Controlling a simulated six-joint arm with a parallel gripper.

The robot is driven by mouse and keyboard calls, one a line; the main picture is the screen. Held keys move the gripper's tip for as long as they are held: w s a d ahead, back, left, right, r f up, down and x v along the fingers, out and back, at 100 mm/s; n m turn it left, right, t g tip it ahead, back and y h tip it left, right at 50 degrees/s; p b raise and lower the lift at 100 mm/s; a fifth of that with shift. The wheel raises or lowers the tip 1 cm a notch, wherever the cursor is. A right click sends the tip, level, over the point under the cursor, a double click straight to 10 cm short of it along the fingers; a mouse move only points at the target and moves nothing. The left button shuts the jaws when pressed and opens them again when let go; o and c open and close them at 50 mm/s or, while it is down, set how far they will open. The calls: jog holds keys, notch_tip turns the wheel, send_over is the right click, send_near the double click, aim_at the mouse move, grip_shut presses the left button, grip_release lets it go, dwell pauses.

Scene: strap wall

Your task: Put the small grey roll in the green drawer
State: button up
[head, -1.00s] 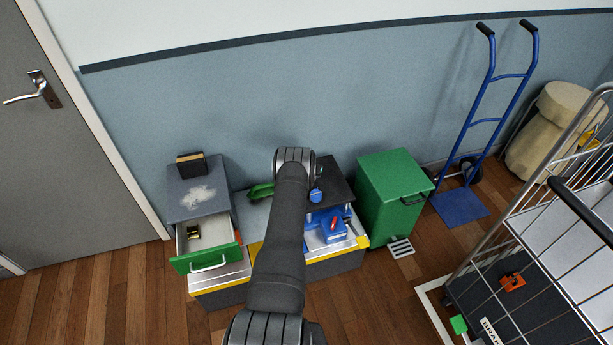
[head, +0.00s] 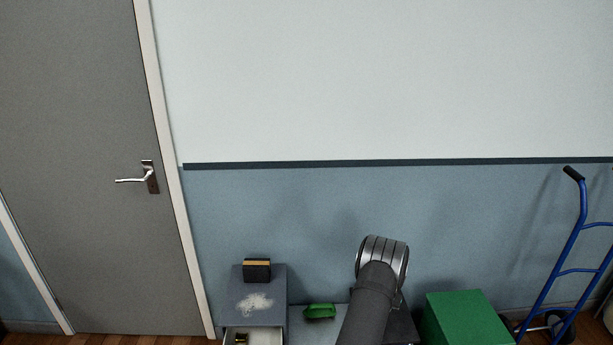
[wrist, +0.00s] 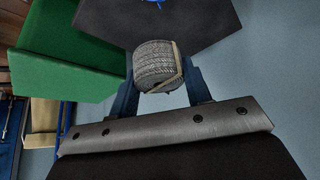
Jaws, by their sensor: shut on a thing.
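The small grey roll (wrist: 155,64), a ribbed coil with a pale band around it, shows in the wrist view. My gripper (wrist: 160,78) is shut on it, with a blue finger on either side. In the head view my arm hides the gripper and the roll. The drawer (head: 268,336) stands open below the grey cabinet at the bottom edge of the head view. Only a strip of its inside shows, with a small black and yellow thing (head: 241,338) in it. Its green front is out of frame.
A black and tan block (head: 257,270) and a pale powdery patch lie on the grey cabinet top (head: 273,291). A green object (head: 319,311) lies right of it. A green bin (head: 465,318) and blue hand truck (head: 575,270) stand further right. A door (head: 85,150) is at left.

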jog(key=s+a+r+n, duration=0.1)
jog(key=a+r+n, duration=0.1)
jog(key=a+r, duration=0.6)
jog(key=s+a+r+n+y, duration=0.1)
jog(key=s+a+r, duration=0.4)
jog(key=a, duration=0.4)
jog(key=s+a+r+n+y, duration=0.1)
jog(key=s+a+r+n, duration=0.15)
jog(key=s+a, duration=0.5)
jog(key=s+a+r+n+y, duration=0.1)
jog(key=s+a+r, duration=0.4)
jog(key=a, duration=0.4)
jog(key=w+a+f+n, duration=0.1)
jog(key=w+a+f, duration=0.1)
jog(key=w+f, duration=0.5)
jog(key=w+a+f, duration=0.1)
jog(key=w+f, duration=0.2)
jog(key=w, duration=0.7)
send_over(261, 305)
jog(key=s, duration=0.2)
jog(key=shift+t+y, duration=0.4)
jog(key=f, duration=0.7)
jog(key=shift+s+d+f, duration=0.1)
jog(key=shift+d+f, duration=0.05)
jog(key=shift+d, duration=0.1)
jog(key=shift+f, duration=2)
